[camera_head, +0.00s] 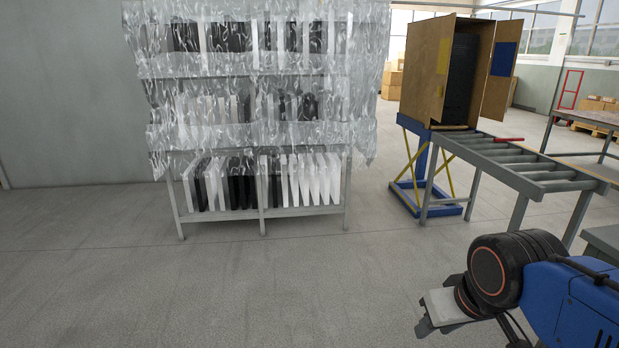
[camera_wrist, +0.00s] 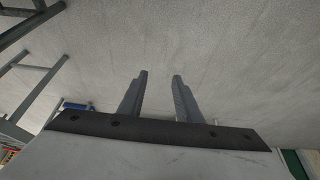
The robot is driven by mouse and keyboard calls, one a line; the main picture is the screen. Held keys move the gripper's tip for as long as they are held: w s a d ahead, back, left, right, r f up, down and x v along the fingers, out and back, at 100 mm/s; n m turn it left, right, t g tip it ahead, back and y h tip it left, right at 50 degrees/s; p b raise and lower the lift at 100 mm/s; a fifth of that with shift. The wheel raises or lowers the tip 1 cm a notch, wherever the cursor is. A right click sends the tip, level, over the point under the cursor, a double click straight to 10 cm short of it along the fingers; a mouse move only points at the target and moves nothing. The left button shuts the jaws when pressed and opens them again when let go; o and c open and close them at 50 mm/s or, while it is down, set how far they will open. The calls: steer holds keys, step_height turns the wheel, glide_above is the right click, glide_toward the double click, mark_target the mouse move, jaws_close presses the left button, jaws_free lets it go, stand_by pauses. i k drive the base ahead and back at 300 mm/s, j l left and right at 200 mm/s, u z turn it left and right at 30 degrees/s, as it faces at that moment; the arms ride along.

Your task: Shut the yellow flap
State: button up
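A tall brown cardboard box (camera_head: 422,68) stands upright at the back right in the head view. Its front is open, showing a dark ribbed stack (camera_head: 462,75) inside. The right flap (camera_head: 497,85), with a blue patch, also stands open. My gripper (camera_head: 427,326) is low at the front right, well short of the box. In the wrist view its two fingers (camera_wrist: 162,77) are apart with only floor between them.
The box stands on a blue-and-yellow lift (camera_head: 408,165). A grey roller conveyor (camera_head: 525,166) runs from it towards me at right, with a red-handled object (camera_head: 508,139) on it. A rack (camera_head: 262,145) under clear plastic stands left. Floor (camera_head: 290,285) between is clear.

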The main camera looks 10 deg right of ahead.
mark_target(447, 25)
steer(key=i+z, duration=0.2)
steer(key=i, duration=0.35)
steer(key=i+j+z, duration=0.15)
steer(key=i, duration=0.45)
steer(key=i+j+z, duration=0.2)
steer(key=i, duration=0.35)
steer(key=i+l+z, duration=0.25)
steer(key=i, duration=0.3)
steer(key=i+z, duration=0.2)
steer(key=i, duration=0.4)
